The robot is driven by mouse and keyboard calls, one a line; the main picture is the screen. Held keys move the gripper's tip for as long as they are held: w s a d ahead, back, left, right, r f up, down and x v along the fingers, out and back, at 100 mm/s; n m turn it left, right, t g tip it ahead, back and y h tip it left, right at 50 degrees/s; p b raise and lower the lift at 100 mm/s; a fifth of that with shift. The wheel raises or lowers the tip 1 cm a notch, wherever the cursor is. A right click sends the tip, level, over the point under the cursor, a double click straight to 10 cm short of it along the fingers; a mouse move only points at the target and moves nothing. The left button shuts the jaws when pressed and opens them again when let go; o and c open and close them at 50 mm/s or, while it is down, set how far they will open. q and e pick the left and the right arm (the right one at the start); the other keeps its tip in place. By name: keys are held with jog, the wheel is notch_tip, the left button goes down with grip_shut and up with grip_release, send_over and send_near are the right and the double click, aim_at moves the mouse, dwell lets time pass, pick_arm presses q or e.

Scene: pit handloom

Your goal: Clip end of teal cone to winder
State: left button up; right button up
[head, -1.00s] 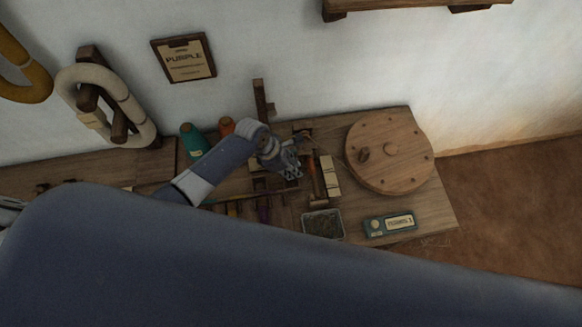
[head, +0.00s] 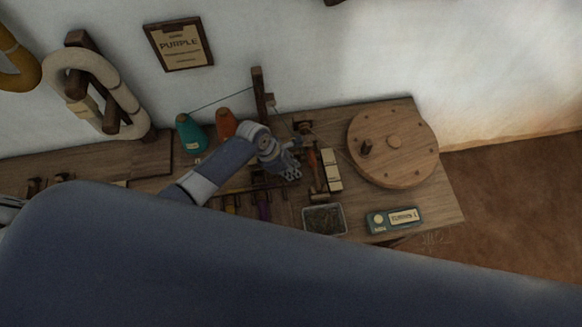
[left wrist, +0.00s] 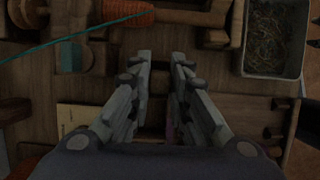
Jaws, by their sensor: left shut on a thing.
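The teal cone (head: 190,134) stands on the bench beside an orange cone (head: 226,124). A thin teal thread runs from it up to the dark post (head: 259,92). In the left wrist view the teal thread (left wrist: 75,40) slants from the left edge up to an orange tapered piece (left wrist: 120,22). The winder's large wooden wheel (head: 392,145) lies right of my left gripper. My right gripper is not seen.
A tray of tangled scraps (head: 324,219) and a teal labelled box (head: 394,220) sit at the bench's front. A pale block (head: 331,170) stands near the spindle. A framed sign (head: 178,45) and a cream hank (head: 95,85) hang on the wall. My arm covers the foreground.

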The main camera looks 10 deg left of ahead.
pick_arm(q)
jog(key=o, duration=0.9)
jog(key=o, duration=0.3)
jog(key=shift+r, duration=0.1)
notch_tip(320, 180, up, 8)
jog(key=p, duration=0.9)
jog(key=shift+p, duration=0.4)
